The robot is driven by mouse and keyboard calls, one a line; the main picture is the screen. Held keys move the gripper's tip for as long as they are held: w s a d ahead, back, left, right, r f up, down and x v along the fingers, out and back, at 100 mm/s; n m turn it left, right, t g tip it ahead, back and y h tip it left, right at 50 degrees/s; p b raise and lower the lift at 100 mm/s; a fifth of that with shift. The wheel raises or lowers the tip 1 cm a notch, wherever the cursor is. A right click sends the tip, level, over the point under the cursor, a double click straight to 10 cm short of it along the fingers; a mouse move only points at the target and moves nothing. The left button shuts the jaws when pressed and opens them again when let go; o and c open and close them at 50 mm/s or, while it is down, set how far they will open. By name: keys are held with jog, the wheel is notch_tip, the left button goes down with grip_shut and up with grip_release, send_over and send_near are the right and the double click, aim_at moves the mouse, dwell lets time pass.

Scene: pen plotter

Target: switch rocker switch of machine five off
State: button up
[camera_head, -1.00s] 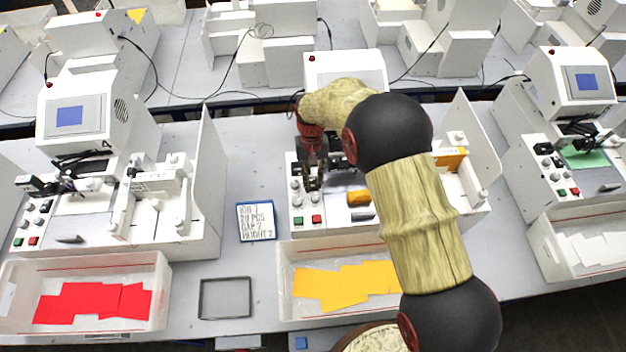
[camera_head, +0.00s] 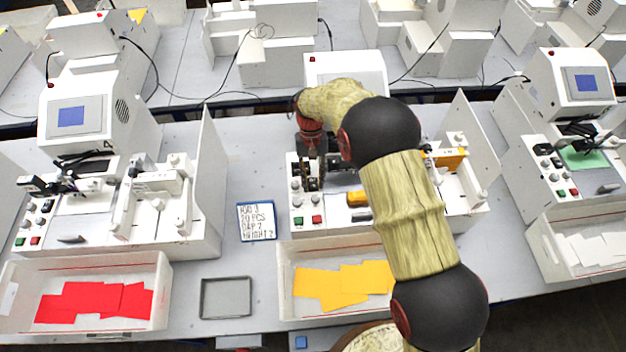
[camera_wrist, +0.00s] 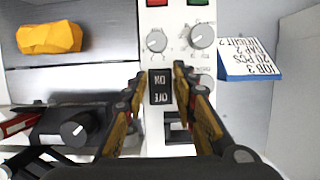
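The middle machine (camera_head: 330,233) has a white control panel with knobs and a green and a red button. In the wrist view a black rocker switch (camera_wrist: 160,87) lettered ON and OFF lies on that panel, its letters upside down. I cannot tell which side is pressed. My gripper (camera_wrist: 159,72) is over it, with one fingertip on each side and a gap between them; contact is not clear. A second dark switch (camera_wrist: 177,131) is partly hidden behind the right finger. In the head view my gripper (camera_head: 311,174) is over the panel's upper left.
Two knobs (camera_wrist: 202,37) are close to the fingertips. An orange block (camera_wrist: 50,37) lies on the machine bed. A job card (camera_head: 257,222) stands left of the machine. A bin with yellow sheets (camera_head: 284,285) is in front. Similar machines stand on both sides.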

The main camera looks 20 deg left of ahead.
jog(key=v, duration=1.2)
jog(key=shift+s, duration=0.1)
